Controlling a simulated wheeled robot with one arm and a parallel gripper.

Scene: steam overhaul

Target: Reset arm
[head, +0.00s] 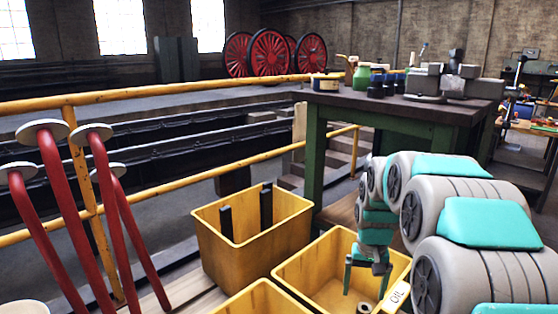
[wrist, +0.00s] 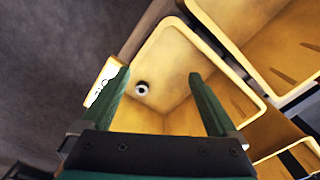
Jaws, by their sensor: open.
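My gripper (head: 367,278) hangs from my grey and teal arm, pointing down over a yellow bin (head: 285,266) at the lower right of the head view. Its two green fingers are open, with nothing between them. In the wrist view my gripper (wrist: 160,90) is spread above the same bin (wrist: 150,62). A small grey ring-like part (wrist: 142,88) lies inside that bin, close to the left finger. A label reading "OIL" (head: 397,296) is on the bin's right side.
A second yellow bin (head: 212,250) holds dark upright pieces. Another bin (head: 262,298) is at the bottom edge. Red rods with pale discs (head: 62,200) stand at left by a yellow railing (head: 200,97). A green workbench (head: 313,150) with jars and a vise stands behind my arm.

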